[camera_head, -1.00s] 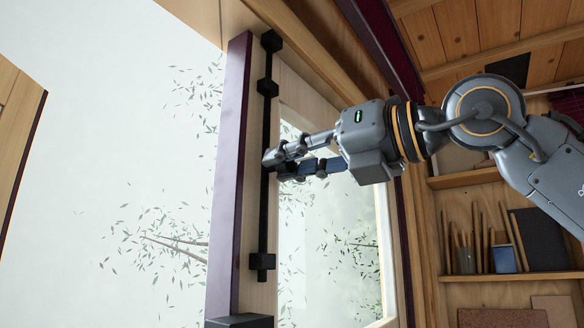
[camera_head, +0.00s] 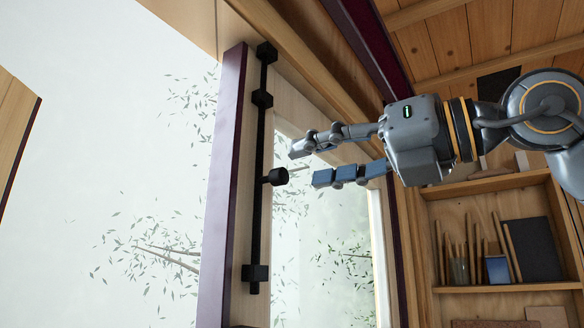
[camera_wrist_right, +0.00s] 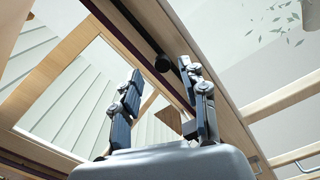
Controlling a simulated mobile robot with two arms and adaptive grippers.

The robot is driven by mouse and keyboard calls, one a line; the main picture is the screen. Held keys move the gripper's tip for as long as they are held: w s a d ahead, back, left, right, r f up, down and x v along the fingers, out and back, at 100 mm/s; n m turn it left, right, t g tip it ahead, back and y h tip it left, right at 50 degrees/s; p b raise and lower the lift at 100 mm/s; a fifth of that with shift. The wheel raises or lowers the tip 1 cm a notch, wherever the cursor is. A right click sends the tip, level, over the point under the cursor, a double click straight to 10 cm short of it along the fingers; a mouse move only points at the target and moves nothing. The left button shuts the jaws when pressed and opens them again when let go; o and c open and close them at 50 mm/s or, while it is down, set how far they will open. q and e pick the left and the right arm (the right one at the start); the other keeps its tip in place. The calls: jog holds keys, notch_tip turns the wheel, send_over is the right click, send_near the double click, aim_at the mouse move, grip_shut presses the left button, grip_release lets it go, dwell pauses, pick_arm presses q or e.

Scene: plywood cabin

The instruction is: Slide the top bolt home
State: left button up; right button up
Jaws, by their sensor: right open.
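The top bolt (camera_head: 258,190) is a long black rod standing upright on the edge of a light wooden door or frame with a purple strip. A round black knob (camera_head: 278,176) sticks out from its middle; it also shows in the right wrist view (camera_wrist_right: 162,63). Black brackets hold the rod near its upper part and low down, and its top end meets a black block (camera_head: 267,52) at the upper frame. My right gripper (camera_head: 307,163) is open and empty, to the right of the knob and apart from it. My left gripper is not in view.
A glazed panel (camera_head: 330,235) lies right of the bolt. Shelves (camera_head: 505,288) with books and pencils stand at the right. A wooden beam (camera_head: 300,65) runs above the bolt. Open space lies to the left of the purple strip (camera_head: 222,190).

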jog(key=v, duration=0.7)
dwell(0.3)
